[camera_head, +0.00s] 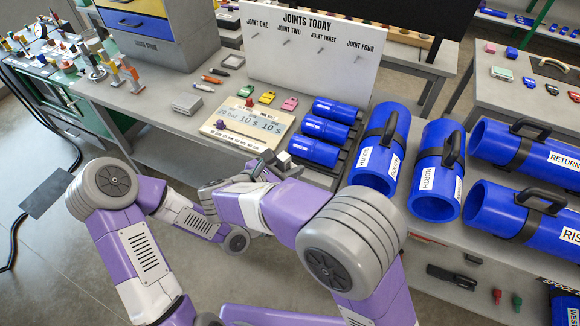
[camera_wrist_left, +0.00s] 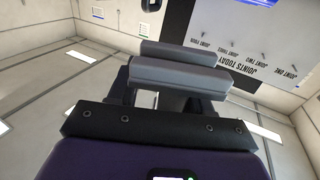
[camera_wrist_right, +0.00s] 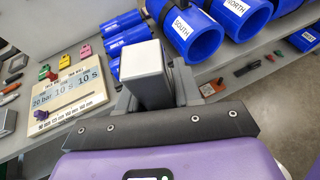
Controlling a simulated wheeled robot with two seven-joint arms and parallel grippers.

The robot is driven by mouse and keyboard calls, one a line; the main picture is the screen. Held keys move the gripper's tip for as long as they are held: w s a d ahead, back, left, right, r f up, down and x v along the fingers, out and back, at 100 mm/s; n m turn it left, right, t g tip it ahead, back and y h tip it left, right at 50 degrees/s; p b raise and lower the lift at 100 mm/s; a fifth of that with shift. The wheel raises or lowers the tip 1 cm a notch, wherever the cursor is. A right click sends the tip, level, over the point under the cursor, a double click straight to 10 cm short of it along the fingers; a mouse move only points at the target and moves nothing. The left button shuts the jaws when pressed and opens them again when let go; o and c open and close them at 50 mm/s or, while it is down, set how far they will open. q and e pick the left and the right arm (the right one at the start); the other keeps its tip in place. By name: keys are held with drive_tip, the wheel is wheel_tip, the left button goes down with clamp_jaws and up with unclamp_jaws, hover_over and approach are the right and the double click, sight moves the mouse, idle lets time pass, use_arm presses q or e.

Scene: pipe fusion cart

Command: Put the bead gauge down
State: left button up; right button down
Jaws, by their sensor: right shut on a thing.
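My right gripper (camera_head: 282,164) is over the near edge of the bench, left of the blue sleeves. In the right wrist view it is shut on a grey block with a pale square face (camera_wrist_right: 143,60), which I take as the bead gauge. I cannot tell clearly where the jaws end and the gauge begins. The gauge is held above the bench front. My left gripper (camera_wrist_left: 178,64) shows two grey fingers with a narrow gap and nothing between them. It points up towards the wall and ceiling. In the head view my arms make it hard to pick out.
A beige timer panel (camera_head: 248,123) lies left of the right gripper. Several blue cylinders (camera_head: 318,130) lie in a dark rack behind it. Large blue sleeves (camera_head: 378,150) with black handles crowd the right. A white joints board (camera_head: 310,55) stands behind. Bench near the grey box (camera_head: 186,104) has some bare room.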

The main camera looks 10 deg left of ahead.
use_arm(q)
drive_tip(key=shift+o, duration=0.6)
drive_tip(key=shift+a, duration=0.1)
